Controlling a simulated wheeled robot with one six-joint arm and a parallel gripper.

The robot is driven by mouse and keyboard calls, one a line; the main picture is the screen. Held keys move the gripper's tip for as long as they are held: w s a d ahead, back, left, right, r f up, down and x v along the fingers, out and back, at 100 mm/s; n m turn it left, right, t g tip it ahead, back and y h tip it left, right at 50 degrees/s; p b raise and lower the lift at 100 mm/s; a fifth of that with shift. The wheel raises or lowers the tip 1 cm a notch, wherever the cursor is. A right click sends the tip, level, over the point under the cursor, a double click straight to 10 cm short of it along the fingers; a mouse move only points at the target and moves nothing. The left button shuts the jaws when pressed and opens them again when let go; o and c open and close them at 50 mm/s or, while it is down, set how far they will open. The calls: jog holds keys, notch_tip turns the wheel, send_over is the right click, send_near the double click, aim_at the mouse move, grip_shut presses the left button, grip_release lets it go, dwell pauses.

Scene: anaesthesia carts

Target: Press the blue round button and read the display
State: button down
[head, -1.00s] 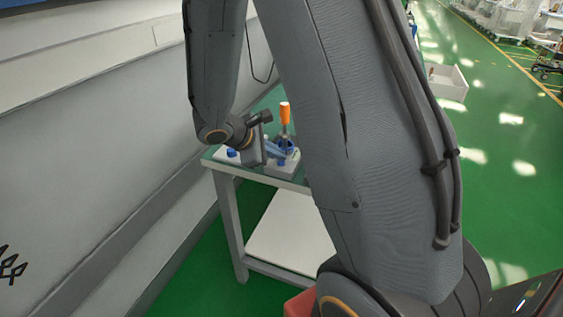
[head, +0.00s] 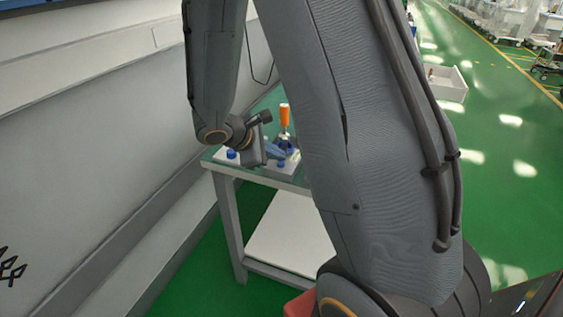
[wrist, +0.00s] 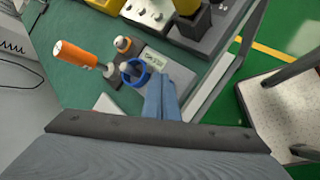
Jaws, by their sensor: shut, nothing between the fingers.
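In the head view a small blue round button (head: 281,163) shows on a white box just below my gripper (head: 277,151). A second blue round knob (head: 232,155) is on a white box further left. My gripper has blue fingers, shut and empty, above the first box; I cannot tell whether they touch anything. A small pale display (wrist: 155,60) with dark characters shows beyond the fingertips; the characters are too blurred to read surely.
Grey and yellow items (wrist: 188,6) are further along the green bench top (wrist: 60,85). A wall runs along the left.

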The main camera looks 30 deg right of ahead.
aim_at(278, 168)
jog(key=shift+r, duration=0.4)
notch_tip(278, 168, up, 5)
jog(key=p, duration=0.4)
jog(key=shift+s, duration=0.1)
dwell(0.8)
jog(key=s+a+m+y, duration=0.9)
jog(key=s+a+m, duration=0.2)
jog(key=s+a, duration=0.2)
jog(key=shift+s+a+r+m+g, duration=0.3)
jog(key=shift+s+m+g, duration=0.1)
jog(key=shift+s, duration=0.4)
jog(key=shift+d, duration=0.2)
